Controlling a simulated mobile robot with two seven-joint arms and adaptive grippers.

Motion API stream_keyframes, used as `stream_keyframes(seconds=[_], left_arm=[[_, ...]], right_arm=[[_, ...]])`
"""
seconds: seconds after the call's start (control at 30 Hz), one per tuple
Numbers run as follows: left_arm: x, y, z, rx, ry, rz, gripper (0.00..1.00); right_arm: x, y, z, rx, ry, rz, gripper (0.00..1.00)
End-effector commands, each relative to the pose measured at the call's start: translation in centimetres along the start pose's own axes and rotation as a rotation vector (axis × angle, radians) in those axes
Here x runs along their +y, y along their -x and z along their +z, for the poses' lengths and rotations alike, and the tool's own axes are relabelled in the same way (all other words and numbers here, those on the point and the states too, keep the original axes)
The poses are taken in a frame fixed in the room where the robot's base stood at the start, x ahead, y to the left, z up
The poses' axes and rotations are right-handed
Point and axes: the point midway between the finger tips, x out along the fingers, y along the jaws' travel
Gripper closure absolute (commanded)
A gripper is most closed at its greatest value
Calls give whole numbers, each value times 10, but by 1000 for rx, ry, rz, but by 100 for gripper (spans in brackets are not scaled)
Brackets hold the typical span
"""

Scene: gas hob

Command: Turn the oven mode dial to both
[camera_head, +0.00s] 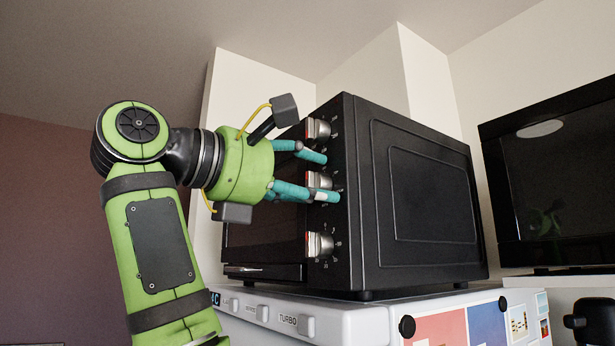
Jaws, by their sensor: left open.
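A black countertop oven (425,190) stands at the centre of the head view, its front panel facing left. Three silver dials sit in a column on that panel: a top dial (318,129), a middle dial (318,180) and a bottom dial (320,244). Their printed labels are too small to read, so I cannot tell which is the mode dial. My left gripper (322,177) is open. Its teal fingers reach to the panel around the middle dial, one above and one below it. I cannot tell whether they touch the dial. My right gripper is not in view.
The oven stands on a white appliance (355,320) marked TURBO, with stickers on its side. A black-framed screen (560,170) is at the right. A pale wall column (255,85) rises behind the oven. Open room lies left of the oven's front.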

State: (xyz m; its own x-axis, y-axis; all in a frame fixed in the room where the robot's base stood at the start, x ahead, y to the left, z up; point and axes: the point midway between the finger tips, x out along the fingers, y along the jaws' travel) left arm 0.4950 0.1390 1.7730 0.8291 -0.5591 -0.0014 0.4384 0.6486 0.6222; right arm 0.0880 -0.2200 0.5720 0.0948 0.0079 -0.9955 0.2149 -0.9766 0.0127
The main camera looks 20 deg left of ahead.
Motion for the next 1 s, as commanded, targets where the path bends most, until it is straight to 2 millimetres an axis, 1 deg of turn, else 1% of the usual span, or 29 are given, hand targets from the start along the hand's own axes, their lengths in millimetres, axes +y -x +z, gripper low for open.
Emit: stream_keyframes(seconds=[0.07, 0.17, 0.2, 0.23, 0.47, 0.67, 0.87, 1.0], left_arm=[[0, 0, 0, 0, -1, 0, 44], [0, 0, 0, 0, -1, 0, 80], [0, 0, 0, 0, -1, 0, 96], [0, 0, 0, 0, -1, 0, 100], [0, 0, 0, -1, -5, 1, 100], [0, 1, 0, -5, -52, 5, 100], [-2, 1, -1, -11, -171, 10, 100], [-2, 2, -1, -19, -291, 17, 100]], right_arm=[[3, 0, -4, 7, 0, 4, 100], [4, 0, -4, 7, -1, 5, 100], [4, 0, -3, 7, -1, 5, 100], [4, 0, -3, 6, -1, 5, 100], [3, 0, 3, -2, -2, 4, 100], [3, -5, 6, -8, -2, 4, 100], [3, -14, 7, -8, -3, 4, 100], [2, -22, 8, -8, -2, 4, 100]])
